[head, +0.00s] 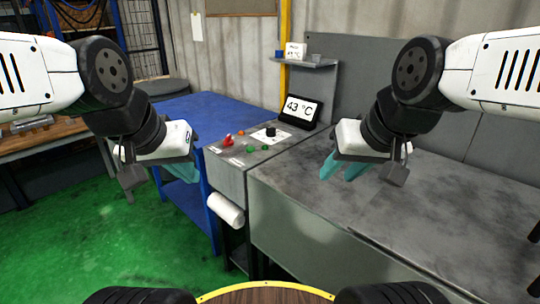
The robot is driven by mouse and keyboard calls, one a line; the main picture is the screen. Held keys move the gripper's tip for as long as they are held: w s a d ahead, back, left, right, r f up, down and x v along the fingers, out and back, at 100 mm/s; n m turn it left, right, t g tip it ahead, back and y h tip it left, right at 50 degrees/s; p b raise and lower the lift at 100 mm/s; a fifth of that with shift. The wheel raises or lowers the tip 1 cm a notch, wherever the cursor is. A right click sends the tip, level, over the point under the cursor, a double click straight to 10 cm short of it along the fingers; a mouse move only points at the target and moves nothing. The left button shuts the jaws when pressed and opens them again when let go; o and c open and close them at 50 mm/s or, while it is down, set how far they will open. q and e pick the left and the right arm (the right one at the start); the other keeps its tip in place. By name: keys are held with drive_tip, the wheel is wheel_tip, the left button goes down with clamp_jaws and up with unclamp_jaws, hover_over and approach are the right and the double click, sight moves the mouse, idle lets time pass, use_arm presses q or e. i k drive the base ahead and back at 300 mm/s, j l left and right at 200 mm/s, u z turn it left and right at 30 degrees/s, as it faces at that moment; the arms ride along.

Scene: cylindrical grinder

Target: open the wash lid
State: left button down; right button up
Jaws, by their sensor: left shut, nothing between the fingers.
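The wash station stands at the right, with a large grey scuffed metal top (390,205) that looks like the wash lid; it lies flat and closed. Its right part runs out of view. My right gripper (342,172) is above the back part of this top, with two teal fingers pointing down and apart, holding nothing. I cannot tell whether it touches the surface. My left gripper (187,172) is left of the control panel, in front of the blue table, with its teal fingers shut and empty.
A control panel (235,158) with a red switch (227,140), a black knob (270,132) and green buttons sits left of the lid. A display (300,108) reads 43 °C. A white roll (226,210) hangs in front. A blue table (205,108) stands behind. Green floor (110,240) is clear at left.

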sight(475, 231)
drive_tip(key=z, duration=1.85)
drive_tip(key=i+l+u, duration=0.3)
drive_tip(key=i+l, duration=0.05)
drive_tip(key=l, duration=0.1)
